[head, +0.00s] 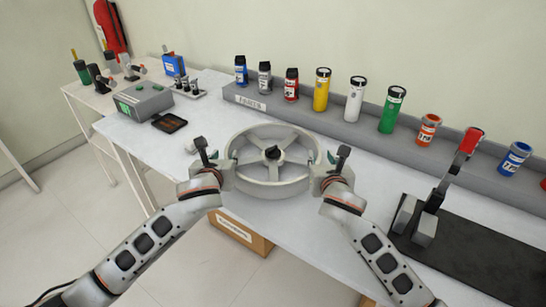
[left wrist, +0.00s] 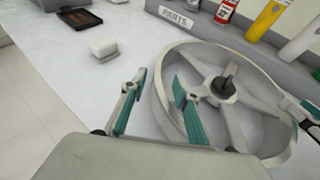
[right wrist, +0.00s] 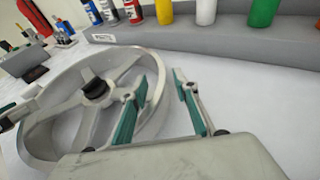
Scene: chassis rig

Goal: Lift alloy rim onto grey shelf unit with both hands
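The alloy rim (head: 243,184), a silver spoked ring with a dark hub, lies flat on the white table, below the grey ledge. My left gripper (head: 216,163) is at its left side. In the left wrist view its green-padded fingers (left wrist: 157,82) are apart, one outside the rim wall and one inside. My right gripper (head: 328,163) is at the rim's right side. In the right wrist view its fingers (right wrist: 160,82) are also apart, on either side of the wall. No separate grey shelf unit is evident; the long grey ledge (head: 320,121) has a PARTS label.
Bottles and cans, including a yellow bottle (head: 321,90), stand along the ledge. A green-grey box (head: 143,101) and black tray (head: 169,123) are at left. A cardboard box (head: 240,235) is below.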

